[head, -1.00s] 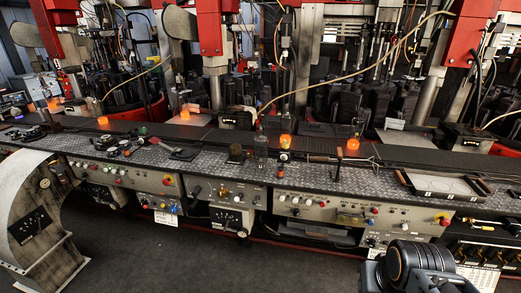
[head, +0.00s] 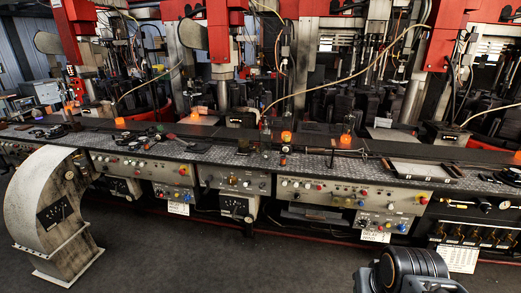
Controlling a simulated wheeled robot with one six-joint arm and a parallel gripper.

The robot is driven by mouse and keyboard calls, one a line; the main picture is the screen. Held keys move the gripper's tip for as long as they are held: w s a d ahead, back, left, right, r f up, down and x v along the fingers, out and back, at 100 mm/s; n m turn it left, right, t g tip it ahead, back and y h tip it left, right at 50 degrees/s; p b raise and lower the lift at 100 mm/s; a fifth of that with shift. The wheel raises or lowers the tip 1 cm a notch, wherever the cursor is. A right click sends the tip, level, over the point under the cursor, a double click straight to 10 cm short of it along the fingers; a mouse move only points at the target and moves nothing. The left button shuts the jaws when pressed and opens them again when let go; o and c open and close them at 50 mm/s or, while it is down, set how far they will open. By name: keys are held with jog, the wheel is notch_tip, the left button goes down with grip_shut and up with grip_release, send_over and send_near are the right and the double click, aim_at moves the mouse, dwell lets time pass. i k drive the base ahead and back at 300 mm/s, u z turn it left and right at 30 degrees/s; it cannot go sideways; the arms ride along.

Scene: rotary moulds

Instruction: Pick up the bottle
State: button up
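A clear glass bottle (head: 266,143) stands upright on the front bench, a little right of the picture's middle; it is small and hard to make out. A glowing orange piece (head: 287,138) is just to its right, farther back. Another glowing piece (head: 345,141) sits farther right, seemingly with clear glass around it. Part of my arm, a dark ribbed cylinder, shows at the bottom right, well in front of the bench and apart from the bottle. My gripper's fingertips are not in view.
The long metal-topped bench (head: 230,160) crosses the picture, with control panels (head: 345,193) on its front. A curved metal housing (head: 45,210) stands at the left. The dark floor (head: 220,265) in front is clear.

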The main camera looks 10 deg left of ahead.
aim_at(266, 135)
jog(key=u, duration=0.65)
jog(key=i, duration=0.7)
jog(key=u, duration=0.85)
jog(key=i, duration=1.8)
jog(key=z, duration=0.6)
